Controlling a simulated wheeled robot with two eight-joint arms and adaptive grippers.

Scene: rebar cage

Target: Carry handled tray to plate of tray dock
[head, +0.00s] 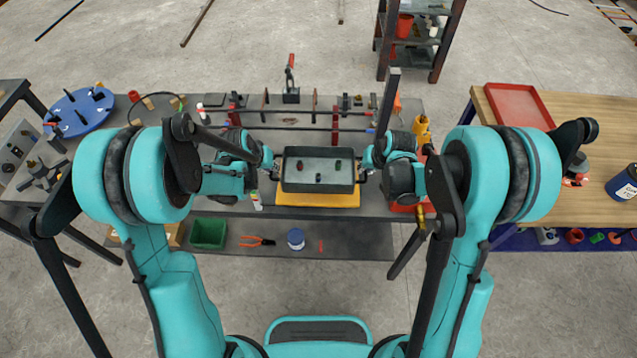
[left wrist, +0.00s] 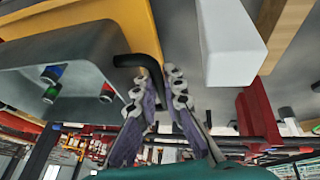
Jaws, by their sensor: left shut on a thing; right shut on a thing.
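The handled tray (head: 318,186) is dark grey and holds a few small dark pieces with coloured ends. It appears level in the head view. A yellow plate (head: 318,200) shows below its front edge; whether the tray touches it I cannot tell. My left gripper (head: 273,168) is at the tray's left end. The left wrist view shows its fingers (left wrist: 160,95) closed around the black bent handle (left wrist: 140,62), with the tray's grey wall (left wrist: 75,50) beside it. My right gripper (head: 364,172) is shut at the tray's right end; the handle there is mostly hidden.
The tray is over a grey workbench (head: 330,211) with rebar rods (head: 300,128) behind. A blue round board (head: 78,112) lies at left. A lower shelf holds a green bin (head: 208,233). A wooden table (head: 545,200) with a red tray (head: 519,106) stands at right.

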